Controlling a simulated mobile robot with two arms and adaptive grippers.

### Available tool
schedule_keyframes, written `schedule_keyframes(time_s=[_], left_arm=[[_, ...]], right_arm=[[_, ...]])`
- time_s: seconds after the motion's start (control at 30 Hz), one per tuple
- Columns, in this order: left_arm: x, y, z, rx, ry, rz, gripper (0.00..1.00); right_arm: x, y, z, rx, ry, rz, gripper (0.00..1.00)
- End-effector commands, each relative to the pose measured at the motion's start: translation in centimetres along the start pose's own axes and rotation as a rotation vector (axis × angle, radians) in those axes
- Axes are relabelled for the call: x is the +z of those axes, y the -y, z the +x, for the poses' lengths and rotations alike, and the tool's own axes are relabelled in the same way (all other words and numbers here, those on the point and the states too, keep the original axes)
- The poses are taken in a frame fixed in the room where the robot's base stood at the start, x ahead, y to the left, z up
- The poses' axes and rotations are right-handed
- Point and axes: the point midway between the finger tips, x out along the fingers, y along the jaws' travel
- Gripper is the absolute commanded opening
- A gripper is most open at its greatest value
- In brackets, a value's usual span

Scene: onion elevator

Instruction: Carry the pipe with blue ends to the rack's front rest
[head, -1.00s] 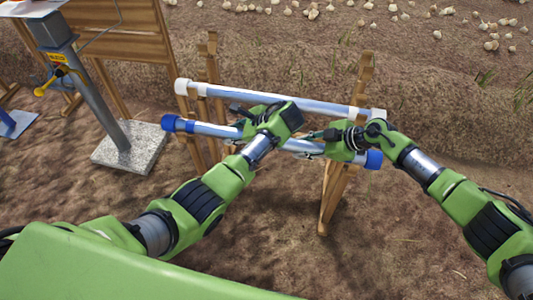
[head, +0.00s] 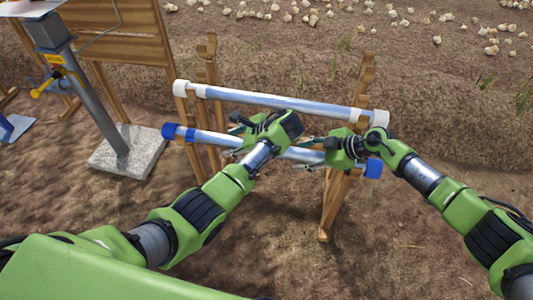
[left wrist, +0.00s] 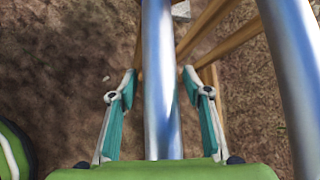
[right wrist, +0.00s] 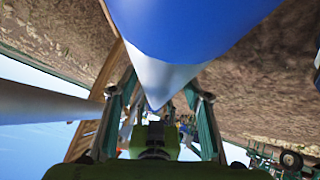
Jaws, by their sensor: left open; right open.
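The pipe with blue ends (head: 213,138) lies across the front of the wooden rack (head: 336,200), below and in front of a white-ended pipe (head: 285,102). Its contact with the front rest is hidden by my grippers and posts. My left gripper (head: 237,138) is open around its middle; in the left wrist view its silver length (left wrist: 160,85) runs between the spread fingers. My right gripper (head: 308,153) is open nearer the right blue end. In the right wrist view that blue end (right wrist: 190,25) looms close, and the pipe lies between the spread fingers.
The white-ended pipe runs close behind; it also shows in the left wrist view (left wrist: 292,70). A metal column on a concrete block (head: 122,160) and a wooden panel (head: 125,32) stand at left. Onions (head: 310,12) are scattered beyond. The soil in front is clear.

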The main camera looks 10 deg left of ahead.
Motion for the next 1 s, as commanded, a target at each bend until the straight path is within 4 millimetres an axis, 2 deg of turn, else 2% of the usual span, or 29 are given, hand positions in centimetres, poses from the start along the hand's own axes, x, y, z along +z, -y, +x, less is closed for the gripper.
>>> schedule_keyframes(time_s=[0.17, 0.4, 0.6, 0.83, 1.0], left_arm=[[-0.1, 0.1, -1.9, -0.003, -0.003, -0.001, 0.45], [-0.1, 0.1, -7.2, -0.004, -0.004, -0.001, 0.45], [-0.1, 0.1, -10.5, -0.003, -0.002, 0.0, 0.45], [0.0, 0.0, -11.9, 0.0, 0.0, 0.001, 0.45], [0.0, 0.0, -12.0, 0.0, 0.0, 0.001, 0.45]], right_arm=[[0.0, 0.0, 0.0, 0.0, 0.0, 0.0, 0.45], [0.0, 0.0, 0.0, -0.001, -0.001, 0.0, 0.45], [0.0, 0.0, 0.0, -0.001, 0.0, 0.0, 0.45], [0.1, 0.0, -0.4, 0.001, 0.0, 0.0, 0.45], [0.1, -0.1, -2.6, 0.002, 0.001, -0.002, 0.45]])
